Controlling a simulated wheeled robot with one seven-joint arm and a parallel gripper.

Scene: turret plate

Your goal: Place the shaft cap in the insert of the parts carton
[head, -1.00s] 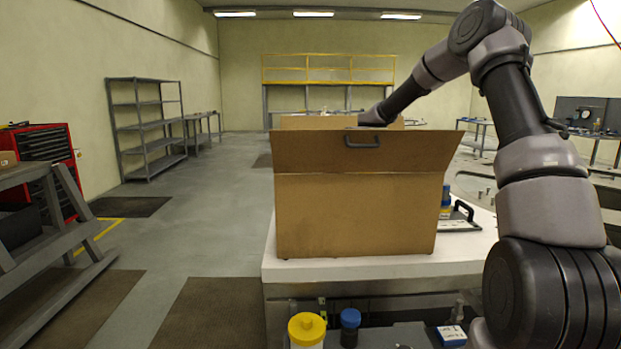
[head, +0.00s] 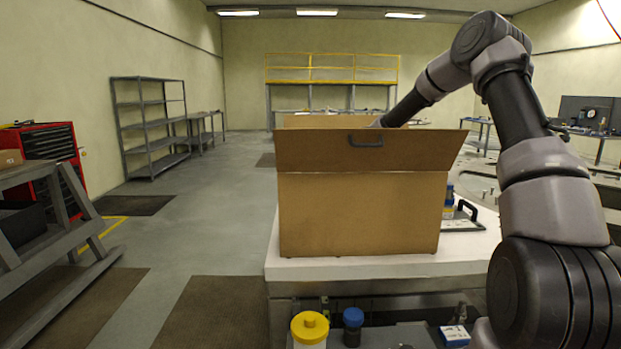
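A blue-capped container (head: 449,196) and a plate with a black handle (head: 466,215) are right of the carton. Below the tabletop (head: 350,268) are a yellow-lidded jar (head: 310,328), a blue-lidded jar (head: 352,325) and a small blue-white box (head: 454,335).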

